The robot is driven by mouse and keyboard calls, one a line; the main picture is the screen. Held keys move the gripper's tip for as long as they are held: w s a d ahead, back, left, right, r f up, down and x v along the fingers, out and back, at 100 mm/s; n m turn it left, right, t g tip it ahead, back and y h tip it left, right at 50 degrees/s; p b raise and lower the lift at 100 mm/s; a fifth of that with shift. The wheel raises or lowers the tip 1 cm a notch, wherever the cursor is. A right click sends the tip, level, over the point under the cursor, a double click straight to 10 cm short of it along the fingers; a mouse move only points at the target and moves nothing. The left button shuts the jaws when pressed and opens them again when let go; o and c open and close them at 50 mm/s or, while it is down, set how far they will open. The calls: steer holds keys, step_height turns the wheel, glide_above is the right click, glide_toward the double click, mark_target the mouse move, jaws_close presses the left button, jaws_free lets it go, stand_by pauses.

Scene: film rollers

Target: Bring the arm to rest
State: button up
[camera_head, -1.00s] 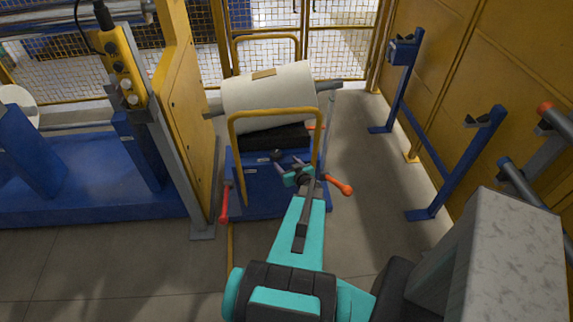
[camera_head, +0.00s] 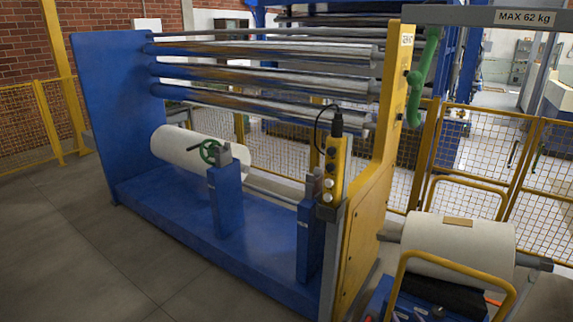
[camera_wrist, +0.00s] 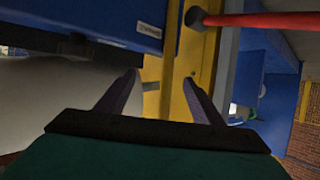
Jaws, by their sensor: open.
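My gripper (camera_wrist: 163,95) shows in the wrist view, its two dark fingers spread apart with nothing between them. Beyond the fingers are a yellow upright (camera_wrist: 178,85) and a blue panel (camera_wrist: 105,20) with a small label. A red bar (camera_wrist: 262,20) runs across the upper right of that view. How far the fingers are from these parts I cannot tell. My arm and gripper do not clearly show in the head view.
A blue roller machine (camera_head: 170,215) with a white film roll (camera_head: 195,147) fills the middle of the head view. A button box (camera_head: 334,170) hangs by its yellow end plate (camera_head: 375,190). A cart with a yellow handle (camera_head: 455,265) carries another roll (camera_head: 458,246). Floor is clear at lower left.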

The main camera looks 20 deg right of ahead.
steer(key=w+a+f+n+y+b, duration=0.1)
steer(key=w+a+f, duration=0.1)
steer(key=w+a, duration=0.5)
steer(key=w+a+f+y+b, duration=0.1)
steer(key=w+a+f, duration=0.2)
steer(key=a, duration=0.8)
steer(key=w+a+f+n+y+b, duration=0.15)
steer(key=w+a, duration=0.25)
steer(key=a, duration=0.5)
steer(key=a+f+g, duration=0.2)
steer(key=a+f, duration=0.2)
steer(key=a, duration=0.4)
steer(key=s+a+f+g+b, duration=0.2)
steer(key=s+a+f+g, duration=0.55)
steer(key=s+a, duration=0.5)
steer(key=s+a+n+g+y, duration=0.1)
steer(key=s+g, duration=0.3)
steer(key=s, duration=0.7)
steer(key=s+a+r+n+g+y, duration=0.1)
steer(key=s+a+g, duration=0.2)
steer(key=s, duration=0.9)
steer(key=shift+a+r+n+g, duration=0.2)
steer(key=shift+a+n+g, duration=0.15)
steer(key=shift+g, duration=0.4)
steer(key=shift+d, duration=0.15)
